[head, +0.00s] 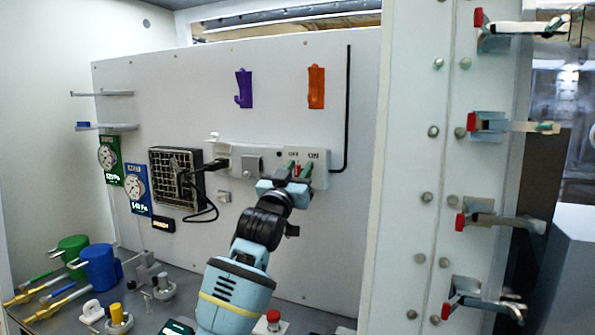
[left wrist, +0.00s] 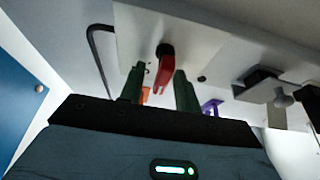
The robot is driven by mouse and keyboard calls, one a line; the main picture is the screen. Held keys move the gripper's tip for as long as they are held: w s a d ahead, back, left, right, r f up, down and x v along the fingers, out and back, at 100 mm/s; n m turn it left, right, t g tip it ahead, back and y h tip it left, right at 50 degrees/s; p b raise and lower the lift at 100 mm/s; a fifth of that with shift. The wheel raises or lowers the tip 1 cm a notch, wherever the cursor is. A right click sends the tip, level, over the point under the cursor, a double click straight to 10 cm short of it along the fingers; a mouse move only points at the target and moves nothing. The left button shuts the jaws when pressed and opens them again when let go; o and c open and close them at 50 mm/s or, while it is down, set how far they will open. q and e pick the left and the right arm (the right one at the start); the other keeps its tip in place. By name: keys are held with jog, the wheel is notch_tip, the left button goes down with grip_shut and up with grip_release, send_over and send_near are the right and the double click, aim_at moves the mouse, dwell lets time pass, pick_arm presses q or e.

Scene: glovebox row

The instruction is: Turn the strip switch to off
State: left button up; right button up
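The white power strip (head: 270,153) is fixed on the panel and carries OFF and ON labels above its switch. The red strip switch (left wrist: 164,68) stands out from the strip in the left wrist view. In the head view it is mostly hidden by my left gripper (head: 297,171). The left gripper's two green fingers (left wrist: 159,87) are apart, one on each side of the red lever. The lever looks nearer to the right finger in the wrist view; I cannot tell whether they touch. Which label the lever points at is unclear. My right gripper is not in view.
A black plug (head: 222,163) and a grey socket cover (head: 252,164) sit left of the switch. A vented black box (head: 177,180) with a cable is further left. Purple (head: 243,89) and orange (head: 316,87) holders and a black rod (head: 348,110) are above.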

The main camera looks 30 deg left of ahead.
pick_arm(q)
grip_shut()
jog(key=shift+n+y, duration=0.4)
jog(key=shift+n, duration=0.1)
jog(key=n+y, duration=0.1)
jog(key=n, duration=0.1)
jog(key=shift+n, duration=0.3)
jog(key=shift+a+f+n+g+y, duration=0.15)
jog(key=shift+n+g+y, duration=0.4)
jog(key=shift+n, duration=0.75)
jog(key=shift+a+n+g+y, duration=0.2)
jog(key=shift+n+y, duration=0.55)
jog(key=shift+n, duration=0.55)
grip_release()
